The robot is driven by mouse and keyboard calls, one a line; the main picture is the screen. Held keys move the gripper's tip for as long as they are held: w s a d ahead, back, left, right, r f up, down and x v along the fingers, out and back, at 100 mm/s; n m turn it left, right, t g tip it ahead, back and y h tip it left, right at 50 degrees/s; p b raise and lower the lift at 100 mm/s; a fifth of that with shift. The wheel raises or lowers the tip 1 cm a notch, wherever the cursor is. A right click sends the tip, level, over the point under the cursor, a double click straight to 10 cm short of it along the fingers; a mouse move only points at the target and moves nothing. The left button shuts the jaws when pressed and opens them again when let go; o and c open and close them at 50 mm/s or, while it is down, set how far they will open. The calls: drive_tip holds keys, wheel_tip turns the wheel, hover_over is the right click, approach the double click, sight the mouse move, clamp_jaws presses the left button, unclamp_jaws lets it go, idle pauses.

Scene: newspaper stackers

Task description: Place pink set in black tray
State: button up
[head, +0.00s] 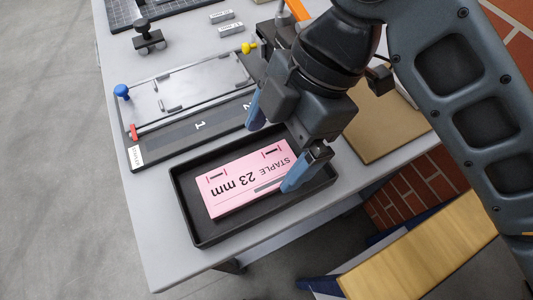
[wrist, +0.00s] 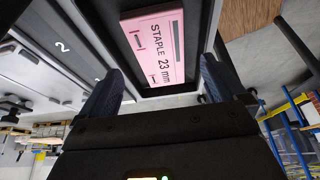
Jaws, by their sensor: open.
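The pink set (head: 236,184) is a flat pink box with the print "STAPLE 23 mm". It lies inside the black tray (head: 192,226), on the tray's floor. In the wrist view the pink set (wrist: 154,45) shows beyond my fingers, with part of the black tray (wrist: 192,82) around it. My gripper (head: 276,146) is open above the tray's right part, its blue fingers spread apart. One finger overlaps the right end of the pink set in the head view; I cannot tell if it touches. In the wrist view nothing is between the fingers of my gripper (wrist: 160,88).
A grey fixture plate (head: 185,90) with numbered spots, a blue knob (head: 121,91) and a red part lies behind the tray. A brown board (head: 385,125) lies to the right. The table's front edge is close to the tray. The table's left corner (head: 165,265) is bare.

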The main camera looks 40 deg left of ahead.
drive_tip(key=v, duration=0.7)
drive_tip(key=shift+r, duration=0.2)
